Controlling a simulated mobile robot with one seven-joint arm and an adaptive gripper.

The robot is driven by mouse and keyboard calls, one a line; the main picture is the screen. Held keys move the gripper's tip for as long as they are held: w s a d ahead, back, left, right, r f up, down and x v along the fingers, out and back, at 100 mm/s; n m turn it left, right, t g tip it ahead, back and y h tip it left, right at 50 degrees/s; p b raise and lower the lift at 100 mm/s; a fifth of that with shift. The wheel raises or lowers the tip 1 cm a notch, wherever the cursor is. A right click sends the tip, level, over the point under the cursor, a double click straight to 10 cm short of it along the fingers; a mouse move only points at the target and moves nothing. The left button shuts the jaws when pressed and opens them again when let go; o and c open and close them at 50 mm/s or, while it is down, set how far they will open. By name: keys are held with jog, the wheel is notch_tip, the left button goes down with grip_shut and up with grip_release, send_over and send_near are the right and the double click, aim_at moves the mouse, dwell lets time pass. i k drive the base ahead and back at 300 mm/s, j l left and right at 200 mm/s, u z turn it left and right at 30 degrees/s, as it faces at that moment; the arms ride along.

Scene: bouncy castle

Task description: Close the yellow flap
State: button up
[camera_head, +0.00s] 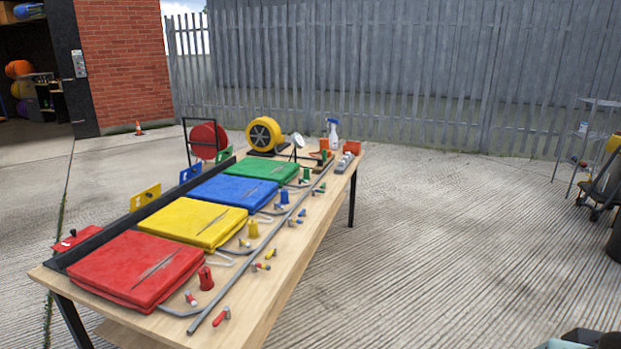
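A small yellow flap (145,197) stands raised and slightly tilted on the dark rail along the left edge of the table, behind the yellow pad (197,222). It seems to have markings or holes, too small to make out. Blue (191,171) and green (224,153) flaps stand raised in the same row. The red flap (76,239) lies much flatter than the others. My gripper is not in view, so its position and state do not show.
A red reel (207,141) stands beyond.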

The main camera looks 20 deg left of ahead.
aim_at(140, 201)
jog(key=i+j, duration=0.1)
jog(key=j, duration=1.85)
jog(key=i+j, duration=0.15)
jog(key=j, duration=1.8)
jog(key=k+j+z, duration=0.3)
jog(key=i+j+u, duration=0.3)
jog(key=i+j, duration=0.05)
jog(key=i, duration=0.05)
